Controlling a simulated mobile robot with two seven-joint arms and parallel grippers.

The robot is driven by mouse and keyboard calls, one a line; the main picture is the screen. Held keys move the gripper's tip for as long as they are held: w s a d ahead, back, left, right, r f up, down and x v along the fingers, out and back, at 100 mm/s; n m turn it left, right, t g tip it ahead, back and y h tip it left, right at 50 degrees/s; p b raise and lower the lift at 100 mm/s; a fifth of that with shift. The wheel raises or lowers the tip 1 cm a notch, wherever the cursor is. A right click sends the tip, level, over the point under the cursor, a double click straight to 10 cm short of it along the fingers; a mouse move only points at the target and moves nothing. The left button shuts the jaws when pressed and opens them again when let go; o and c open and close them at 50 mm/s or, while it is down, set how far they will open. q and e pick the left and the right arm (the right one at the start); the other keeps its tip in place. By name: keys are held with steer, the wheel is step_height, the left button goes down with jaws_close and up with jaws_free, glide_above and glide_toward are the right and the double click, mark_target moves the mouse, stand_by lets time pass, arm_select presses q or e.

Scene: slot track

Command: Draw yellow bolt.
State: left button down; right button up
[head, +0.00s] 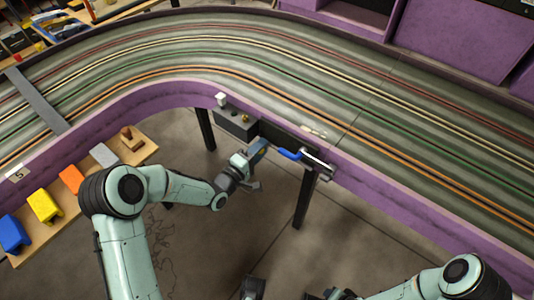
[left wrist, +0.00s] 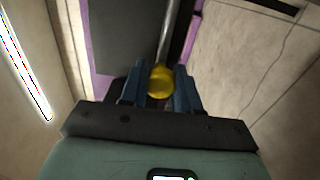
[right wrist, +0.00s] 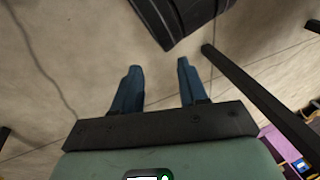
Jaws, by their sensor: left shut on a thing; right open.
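In the left wrist view the yellow bolt shows as a round yellow knob (left wrist: 160,82) on a straight metal rod that runs away beside a dark panel. My left gripper (left wrist: 159,70) has its two blue fingers shut on this knob, one on each side. In the head view my left gripper (head: 259,148) is at the inner purple wall of the track, left of a blue handle (head: 290,154) on a metal piece; it mostly hides the knob. My right gripper (right wrist: 159,65) is open and empty above the floor.
A wooden shelf (head: 140,152) at the left bears blue, yellow, orange and grey blocks. A dark track leg (head: 304,200) stands below the wall. Bare floor lies between my arms.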

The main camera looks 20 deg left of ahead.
arm_select(q)
steer(key=shift+w+a, duration=0.1)
steer(key=shift+a, duration=0.15)
steer(key=c, duration=0.8)
jaws_free()
steer(key=shift+a, duration=0.1)
steer(key=p+v, duration=0.2)
steer(key=v, duration=1.1)
steer(key=shift+s, duration=0.25)
arm_select(e)
steer(key=shift+g+y, duration=0.3)
steer(key=shift+g, duration=0.2)
steer(key=s, duration=0.1)
steer(key=s+a+r, duration=0.1)
steer(key=s+r, duration=0.1)
steer(key=shift+s+a+r, duration=0.2)
steer(key=shift+a, duration=0.15)
